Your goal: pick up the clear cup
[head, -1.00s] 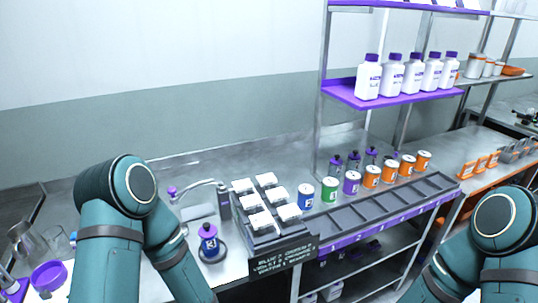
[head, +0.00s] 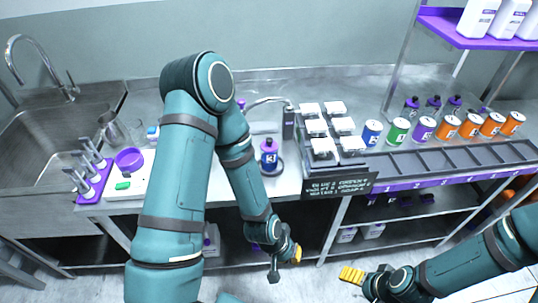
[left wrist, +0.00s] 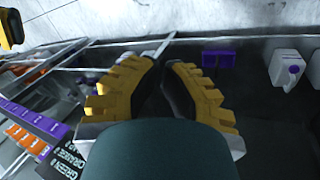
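A clear, see-through cup (head: 137,131) seems to stand on the counter by the sink, left of my left arm; its outline is faint. A larger clear vessel (head: 112,130) stands just left of it. My left gripper (head: 286,262) is in front of the counter, below its front edge and well away from the cup. In the left wrist view its two yellow-padded fingers (left wrist: 168,64) have a gap between them and hold nothing. My right gripper (head: 354,275) is low at the right, far from the cup; its finger opening is unclear.
A purple bowl (head: 129,160) and a purple rack with several upright tools (head: 91,175) are near the sink (head: 60,135). A purple-capped bottle (head: 269,156), a tray of white-lidded containers (head: 325,150) and a row of coloured cans (head: 424,128) occupy the counter.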

